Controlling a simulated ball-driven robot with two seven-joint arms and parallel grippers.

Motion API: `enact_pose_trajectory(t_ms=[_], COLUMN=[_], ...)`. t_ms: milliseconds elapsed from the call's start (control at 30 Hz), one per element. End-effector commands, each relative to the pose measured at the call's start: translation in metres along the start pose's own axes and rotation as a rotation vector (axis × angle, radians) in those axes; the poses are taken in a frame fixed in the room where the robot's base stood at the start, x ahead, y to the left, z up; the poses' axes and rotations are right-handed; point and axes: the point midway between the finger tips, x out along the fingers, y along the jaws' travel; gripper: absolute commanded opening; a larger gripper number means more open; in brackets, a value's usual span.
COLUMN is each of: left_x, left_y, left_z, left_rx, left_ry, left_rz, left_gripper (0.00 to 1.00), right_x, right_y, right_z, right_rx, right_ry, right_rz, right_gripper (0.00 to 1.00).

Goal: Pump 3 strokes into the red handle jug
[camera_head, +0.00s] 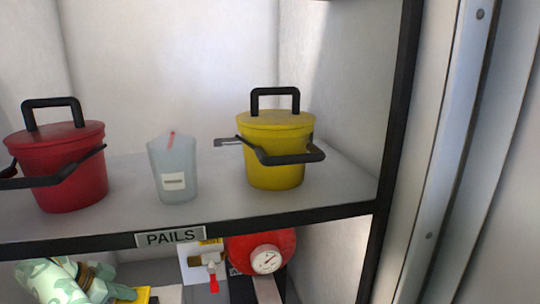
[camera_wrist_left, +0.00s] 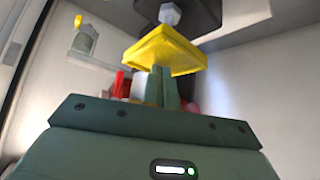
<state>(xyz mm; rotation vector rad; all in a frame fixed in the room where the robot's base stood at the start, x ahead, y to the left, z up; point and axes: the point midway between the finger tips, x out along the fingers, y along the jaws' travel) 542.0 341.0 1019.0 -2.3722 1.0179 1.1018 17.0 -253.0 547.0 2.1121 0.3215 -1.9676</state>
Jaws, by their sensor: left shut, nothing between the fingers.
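A translucent jug (camera_head: 173,172) with a white label and a thin red strip at its top stands upright on the shelf in the head view. I cannot tell whether the strip is its handle. My left gripper (camera_head: 122,291) is low at the left, below the shelf, beside a yellow plate (camera_head: 143,295). In the left wrist view its shut, empty fingers (camera_wrist_left: 162,85) reach up to a yellow plate (camera_wrist_left: 165,50); whether they touch is unclear. A red tank (camera_head: 280,243) with a gauge and a red-handled tap (camera_head: 212,270) are under the shelf. My right gripper is out of view.
A red pail (camera_head: 62,175) and a yellow pail (camera_head: 275,160) stand either side of the jug on the shelf. The shelf's dark front edge (camera_head: 310,216) carries a PAILS sign (camera_head: 170,238). A dark upright post (camera_head: 395,130) bounds the right.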

Motion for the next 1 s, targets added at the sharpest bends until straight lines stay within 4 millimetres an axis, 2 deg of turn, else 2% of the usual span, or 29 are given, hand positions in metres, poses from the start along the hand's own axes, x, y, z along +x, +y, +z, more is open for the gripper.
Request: enact_pose_trajectory(t_ms=[1000], left_x=[0.031], left_y=[0.001], left_z=[0.026], left_rx=[-0.002], left_ry=[-0.003], left_rz=[0.003], left_gripper=[0.0], right_x=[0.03], right_y=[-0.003], right_z=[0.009], right_rx=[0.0], right_ry=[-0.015], right_rz=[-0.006], right_gripper=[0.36])
